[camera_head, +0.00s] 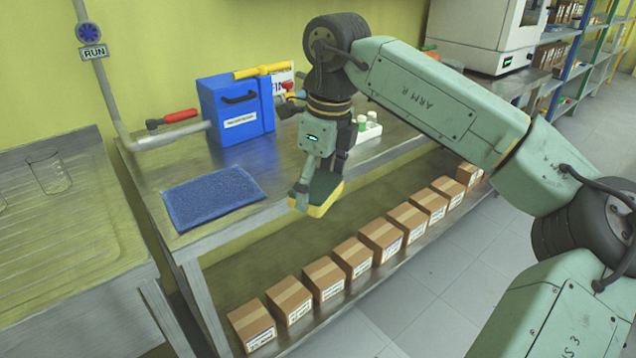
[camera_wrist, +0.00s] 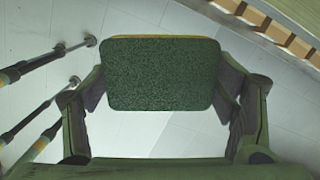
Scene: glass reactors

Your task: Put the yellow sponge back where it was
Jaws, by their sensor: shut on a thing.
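The yellow sponge (camera_head: 322,196) has a dark green scouring side on top and a yellow body below. My gripper (camera_head: 314,192) is shut on it and holds it in the air, in front of the table's front edge in the head view. In the wrist view the sponge (camera_wrist: 162,73) is between the two fingers, its green face toward the camera and a thin yellow edge at the top. Below it in that view is grey tiled floor. A blue mat (camera_head: 212,197) lies on the metal table, left of my gripper, with nothing on it.
A blue box (camera_head: 236,108) stands at the back of the table (camera_head: 170,172). A white rack with bottles (camera_head: 368,130) is behind my gripper. A pipe with a red handle (camera_head: 178,117) runs at the left. Several cardboard boxes (camera_head: 323,278) line the lower shelf. A glass beaker (camera_head: 50,173) stands at far left.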

